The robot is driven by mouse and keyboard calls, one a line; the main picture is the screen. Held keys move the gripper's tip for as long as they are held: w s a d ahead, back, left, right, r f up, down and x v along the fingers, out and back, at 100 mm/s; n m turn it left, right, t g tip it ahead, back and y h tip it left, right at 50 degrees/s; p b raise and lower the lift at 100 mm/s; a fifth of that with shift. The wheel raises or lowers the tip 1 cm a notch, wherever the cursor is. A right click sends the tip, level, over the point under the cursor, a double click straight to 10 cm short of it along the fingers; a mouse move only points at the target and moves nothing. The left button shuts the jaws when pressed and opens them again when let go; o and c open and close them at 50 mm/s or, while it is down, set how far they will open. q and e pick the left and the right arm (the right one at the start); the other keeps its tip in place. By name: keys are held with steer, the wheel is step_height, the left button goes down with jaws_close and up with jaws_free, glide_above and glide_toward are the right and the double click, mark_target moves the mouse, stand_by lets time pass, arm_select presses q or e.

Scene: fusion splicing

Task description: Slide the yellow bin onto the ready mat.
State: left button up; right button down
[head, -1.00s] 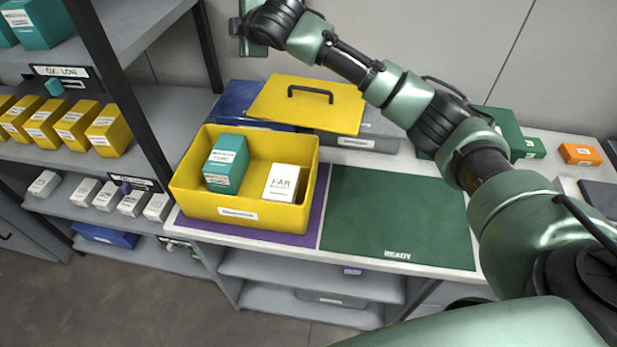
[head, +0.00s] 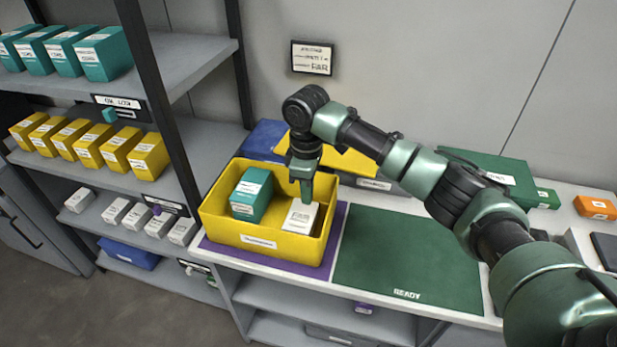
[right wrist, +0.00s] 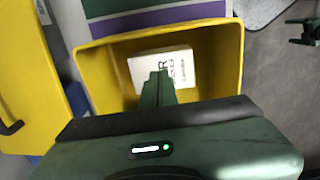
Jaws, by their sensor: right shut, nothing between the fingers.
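The yellow bin (head: 262,241) stands on the purple mat (head: 336,238), left of the green ready mat (head: 410,255), which is bare. A teal box (head: 250,196) and a white box marked FAR (head: 300,216) are inside the bin. My right gripper (head: 306,197) points down inside the bin's outline at its right part, over the white box, with its fingers together and empty. In the right wrist view the fingers (right wrist: 158,82) overlap the white box (right wrist: 165,68); whether they touch it is unclear. A dark green part at that view's right edge may be my left gripper.
A yellow lid (head: 345,160) and a grey case lie behind the bin. Green boxes (head: 500,175) and an orange box (head: 594,208) stand at the back right. A shelf rack with teal, yellow and white boxes stands at the left, its post close to the bin.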

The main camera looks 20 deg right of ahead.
step_height(320, 180, down, 4)
steer(key=shift+s+r+p, duration=0.1)
steer(key=shift+r+p, duration=0.1)
steer(key=shift+p, duration=0.1)
steer(key=shift+s+d+r+p, duration=0.1)
steer(key=shift+s+d+p, duration=0.4)
steer(key=shift+d, duration=0.35)
steer(key=shift+s+d+p, duration=0.35)
steer(key=shift+s+d, duration=0.2)
steer(key=shift+d, duration=0.3)
